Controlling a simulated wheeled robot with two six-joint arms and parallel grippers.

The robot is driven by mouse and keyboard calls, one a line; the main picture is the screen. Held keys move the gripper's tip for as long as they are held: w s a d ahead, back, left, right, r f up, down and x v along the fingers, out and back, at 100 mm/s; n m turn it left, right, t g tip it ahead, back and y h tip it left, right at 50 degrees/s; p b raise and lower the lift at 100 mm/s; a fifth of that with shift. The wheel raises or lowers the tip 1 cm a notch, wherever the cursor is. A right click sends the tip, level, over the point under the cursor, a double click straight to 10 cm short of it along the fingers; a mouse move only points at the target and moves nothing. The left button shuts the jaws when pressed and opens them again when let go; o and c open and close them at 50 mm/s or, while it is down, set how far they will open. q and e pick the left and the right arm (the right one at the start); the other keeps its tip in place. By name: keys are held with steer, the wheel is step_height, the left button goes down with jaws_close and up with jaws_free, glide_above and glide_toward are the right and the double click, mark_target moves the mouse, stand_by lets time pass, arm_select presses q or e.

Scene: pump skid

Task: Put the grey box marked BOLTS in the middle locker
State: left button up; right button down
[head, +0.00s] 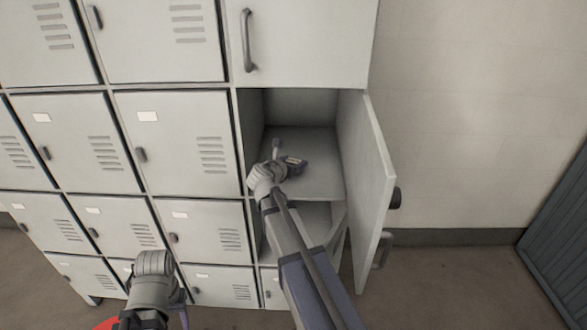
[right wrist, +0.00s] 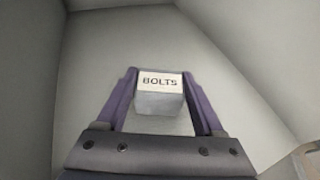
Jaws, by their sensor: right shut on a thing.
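The grey box marked BOLTS (right wrist: 160,101) sits between the two purple fingers of my right gripper (right wrist: 160,85) in the right wrist view, its label facing up toward the camera. In the head view my right gripper (head: 287,165) reaches into the open middle locker (head: 325,178), shut on the box, whose pale label (head: 294,160) shows small. I cannot tell whether the box touches the locker floor. The locker door (head: 366,185) stands open to the right. My left gripper (head: 181,315) is low in the head view, mostly hidden by its wrist; its jaws cannot be made out.
Closed lockers (head: 180,140) fill the left side. A closed door with a large handle (head: 300,40) is above the open locker. Another open compartment (head: 314,218) lies below it. A plain wall (head: 470,120) and a dark ribbed panel (head: 565,235) are at the right.

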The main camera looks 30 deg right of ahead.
steer(key=shift+f, duration=0.15)
jaws_free()
steer(key=shift+r, duration=0.2)
steer(key=p+v, duration=0.4)
steer(key=v, duration=0.7)
steer(key=shift+p, duration=0.3)
steer(key=shift+s+a+r, duration=0.1)
steer(key=shift+s+a, duration=0.2)
steer(key=shift+a, duration=0.1)
